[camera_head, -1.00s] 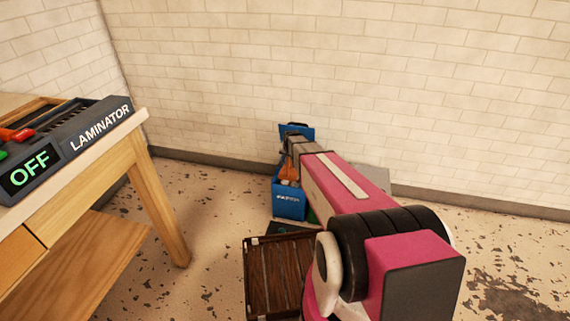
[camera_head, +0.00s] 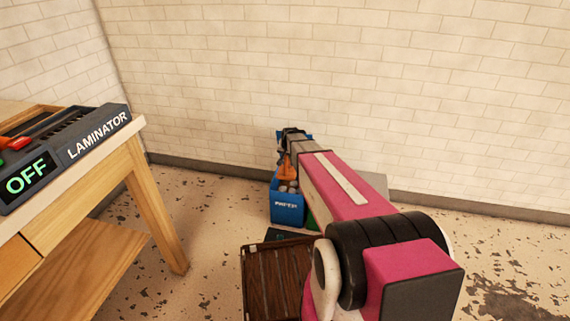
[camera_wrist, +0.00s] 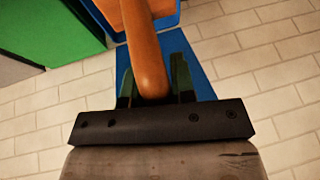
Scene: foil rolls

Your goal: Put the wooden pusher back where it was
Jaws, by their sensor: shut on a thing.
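The wooden pusher (camera_wrist: 147,45) is an orange-brown rounded stick. In the wrist view its rounded end sits between the two dark fingers of my gripper (camera_wrist: 152,85), which is shut on it. In the head view the pusher (camera_head: 286,166) hangs below my gripper (camera_head: 289,143), over the blue bin (camera_head: 287,208) on the floor by the wall. Several pale round things show inside this bin. The pusher's far end runs out of the wrist view, and I cannot tell whether it touches the bin.
A brown slatted wooden crate (camera_head: 272,280) stands in front of the bin. A green box (camera_wrist: 50,25) shows at the upper left of the wrist view. A wooden table (camera_head: 152,200) with a laminator (camera_head: 75,150) stands at the left. Floor between table and bin is clear.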

